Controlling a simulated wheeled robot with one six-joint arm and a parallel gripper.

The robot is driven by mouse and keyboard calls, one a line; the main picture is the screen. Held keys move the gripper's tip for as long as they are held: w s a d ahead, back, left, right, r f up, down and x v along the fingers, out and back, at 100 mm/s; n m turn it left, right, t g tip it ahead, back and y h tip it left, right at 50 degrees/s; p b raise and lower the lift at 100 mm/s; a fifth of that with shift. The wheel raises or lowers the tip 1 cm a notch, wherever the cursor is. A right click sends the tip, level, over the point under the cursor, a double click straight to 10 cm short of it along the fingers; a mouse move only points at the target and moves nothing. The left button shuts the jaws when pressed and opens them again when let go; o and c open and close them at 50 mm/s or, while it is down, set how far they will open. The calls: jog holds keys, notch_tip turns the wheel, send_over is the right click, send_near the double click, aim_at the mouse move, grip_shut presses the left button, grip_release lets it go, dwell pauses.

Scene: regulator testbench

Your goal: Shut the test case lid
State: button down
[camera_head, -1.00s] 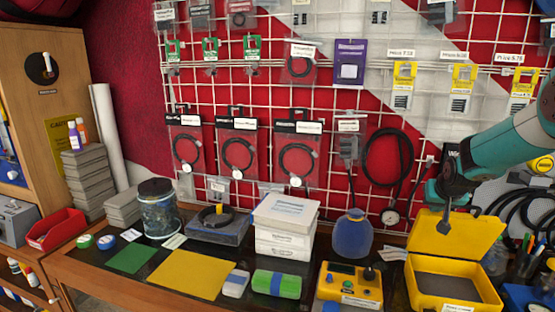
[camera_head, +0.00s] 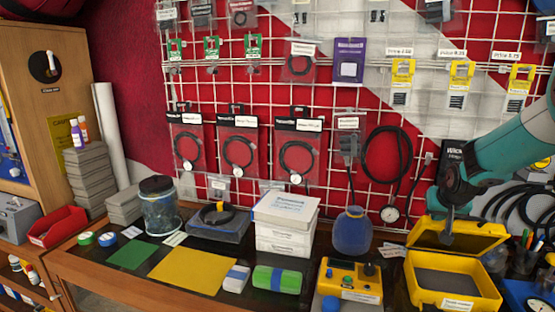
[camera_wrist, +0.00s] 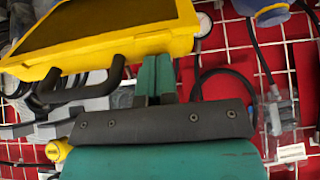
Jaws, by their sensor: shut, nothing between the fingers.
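The yellow test case (camera_head: 425,292) stands at the right end of the bench, its grey-lined base open to view. My gripper (camera_head: 446,238) is at the lid's upper part, pointing down. In the wrist view the shut teal fingers (camera_wrist: 155,75) reach the yellow lid rim (camera_wrist: 105,52), with nothing between them. They look to be touching or very close to the rim; exact contact is hard to tell.
A yellow regulator box (camera_head: 350,280) stands left of the case, with a blue jug (camera_head: 352,232) behind it. A pen holder (camera_head: 524,262) is close on the right. The wire grid wall with black hoses (camera_head: 387,160) rises behind.

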jog(key=shift+s+a+f+b, duration=0.25)
jog(key=shift+s+f, duration=0.3)
jog(key=shift+f, duration=0.3)
jog(key=shift+s+a+f+b, duration=0.1)
jog(key=shift+s+f+b, duration=0.15)
jog(key=shift+s+f, duration=0.45)
jog(key=shift+s+a+f+b, duration=0.15)
jog(key=shift+s+f+b, duration=0.15)
jog(key=shift+s, duration=0.25)
jog(key=shift+s+a+f+b, duration=0.2)
jog(key=shift+s+b, duration=0.1)
jog(key=shift+s, duration=0.2)
jog(key=shift+d, duration=0.1)
jog(key=p, duration=0.4)
send_near(437, 228)
jog(key=shift+s+f, duration=0.55)
jog(key=shift+f, duration=0.5)
jog(key=shift+a, duration=0.25)
jog(key=shift+f, duration=0.1)
